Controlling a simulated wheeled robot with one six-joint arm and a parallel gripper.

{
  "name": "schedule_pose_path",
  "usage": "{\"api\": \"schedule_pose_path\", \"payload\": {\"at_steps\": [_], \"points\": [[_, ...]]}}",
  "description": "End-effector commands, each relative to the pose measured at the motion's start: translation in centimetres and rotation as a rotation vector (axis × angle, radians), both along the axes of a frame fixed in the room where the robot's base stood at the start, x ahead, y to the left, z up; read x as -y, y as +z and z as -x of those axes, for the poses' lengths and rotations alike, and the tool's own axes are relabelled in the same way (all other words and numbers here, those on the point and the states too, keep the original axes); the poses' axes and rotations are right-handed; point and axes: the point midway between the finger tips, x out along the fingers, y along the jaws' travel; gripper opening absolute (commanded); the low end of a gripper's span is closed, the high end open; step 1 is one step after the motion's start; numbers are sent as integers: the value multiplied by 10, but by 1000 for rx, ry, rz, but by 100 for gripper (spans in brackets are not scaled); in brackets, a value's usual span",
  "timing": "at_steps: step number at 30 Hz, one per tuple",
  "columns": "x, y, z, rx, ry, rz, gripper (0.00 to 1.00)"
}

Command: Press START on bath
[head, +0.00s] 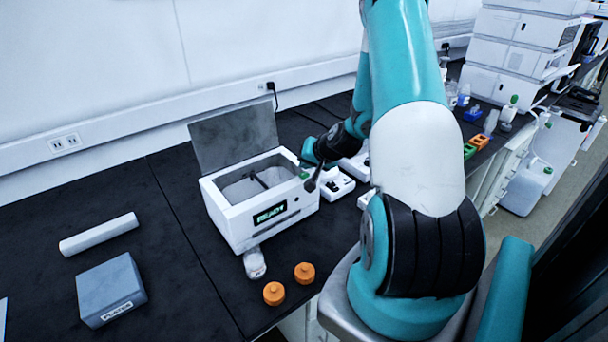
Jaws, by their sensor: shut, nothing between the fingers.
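The bath (232,225) is a white box with a grey lid standing open at its back. Its front display (269,213) reads READY in green. A small green patch (304,175), perhaps the START button, shows at the bath's right top edge. My gripper (312,184) is shut and empty, with its dark tip beside that right edge, close to the green patch. I cannot tell whether it touches the bath. My arm comes in from the right and hides part of the bench behind.
A clear vial (254,263) and two orange caps (274,293) (304,272) are in front of the bath. A blue-grey box (110,290) and a white roll (98,234) lie at left. White devices (336,186) stand right of the bath. Bench room is free between the roll and bath.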

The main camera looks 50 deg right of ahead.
Motion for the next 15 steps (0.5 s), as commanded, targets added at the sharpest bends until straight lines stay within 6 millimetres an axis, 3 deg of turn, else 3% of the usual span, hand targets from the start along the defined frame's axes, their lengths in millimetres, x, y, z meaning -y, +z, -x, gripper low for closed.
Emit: {"api": "schedule_pose_path", "payload": {"at_steps": [15], "points": [[0, -9, 0, 0, 0, 0, 0]]}}
